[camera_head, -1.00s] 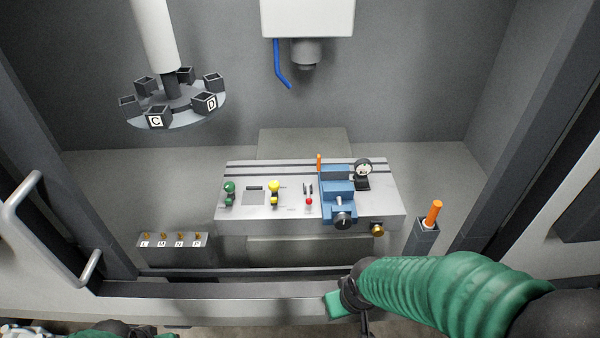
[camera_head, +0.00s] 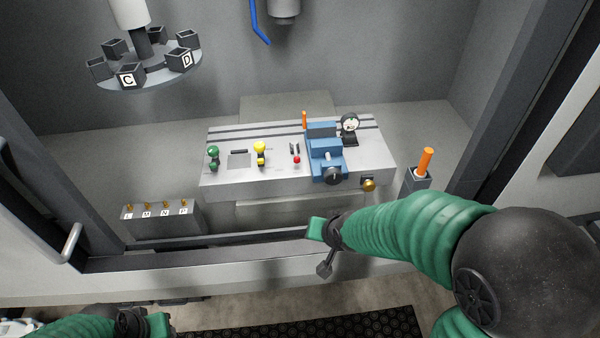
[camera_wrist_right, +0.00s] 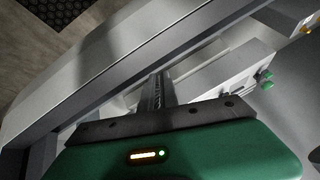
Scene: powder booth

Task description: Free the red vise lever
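The red-knobbed lever (camera_head: 297,160) stands on the grey machine table (camera_head: 220,178), just left of the blue vise (camera_head: 323,146). My right gripper (camera_head: 316,229) is in front of the table's front edge, short of the vise and apart from the lever. In the right wrist view, its dark finger parts (camera_wrist_right: 162,90) show narrowly beyond the green housing; I cannot tell their opening. The red lever cannot be made out there. My left gripper (camera_head: 158,325) is low at the left, partly cut off, with its fingers unclear.
Green (camera_head: 213,158) and yellow (camera_head: 260,153) knobbed levers stand left on the table. A dial gauge (camera_head: 349,126) and brass knob (camera_head: 369,185) are by the vise. An orange handle (camera_head: 426,161) stands right. The booth's front sill (camera_head: 200,253) crosses below.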

